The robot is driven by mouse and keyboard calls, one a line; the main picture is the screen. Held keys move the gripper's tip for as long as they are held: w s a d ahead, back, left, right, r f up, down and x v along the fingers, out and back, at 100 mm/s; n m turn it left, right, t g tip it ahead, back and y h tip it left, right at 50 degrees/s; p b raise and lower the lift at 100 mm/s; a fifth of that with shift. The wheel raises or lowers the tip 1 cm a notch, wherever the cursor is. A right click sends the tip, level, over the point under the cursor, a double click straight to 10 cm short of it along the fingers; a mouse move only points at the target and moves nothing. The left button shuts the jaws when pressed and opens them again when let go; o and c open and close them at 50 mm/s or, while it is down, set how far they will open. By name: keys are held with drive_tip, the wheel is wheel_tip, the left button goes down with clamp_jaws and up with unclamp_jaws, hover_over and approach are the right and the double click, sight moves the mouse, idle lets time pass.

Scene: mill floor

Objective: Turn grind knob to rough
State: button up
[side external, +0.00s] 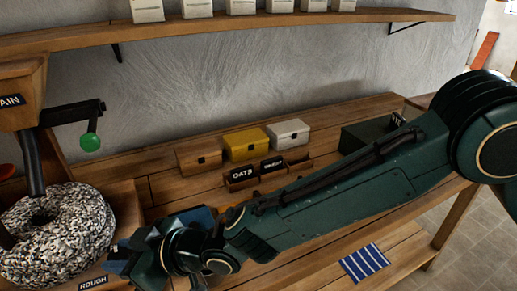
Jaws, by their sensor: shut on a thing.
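The mill stands at the left, with a speckled round millstone (55,235) and a wooden hopper (20,95) above it. A label reading ROUGH (93,283) is on the mill's wooden front at the bottom edge. My gripper (118,262) is just right of the stone and close to this label. It is shut at the mill's front, where the grind knob would be; the gripper and wrist hide the knob, so its pointing direction cannot be seen.
A crank with a green handle (90,142) sticks out above the stone. Wooden, yellow and white boxes (245,143) and an OATS sign (242,175) stand on the bench behind my arm. A blue striped cloth (364,262) lies at lower right. A shelf (230,25) runs overhead.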

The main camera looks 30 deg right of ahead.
drive_tip(key=shift+w+d+n+g+y, duration=0.15)
drive_tip(key=shift+n+g+y, duration=0.35)
drive_tip(key=shift+n+g, duration=0.6)
drive_tip(key=shift+w+n+g+y, duration=0.15)
drive_tip(key=shift+n+g+y, duration=0.35)
drive_tip(key=shift+n+g, duration=0.6)
drive_tip(key=shift+g, duration=0.3)
drive_tip(key=o, duration=1)
drive_tip(key=shift+c, duration=0.2)
drive_tip(key=shift+d, duration=0.1)
drive_tip(key=v, duration=1.3)
drive_tip(key=shift+d, duration=0.35)
drive_tip(key=shift+s, duration=0.1)
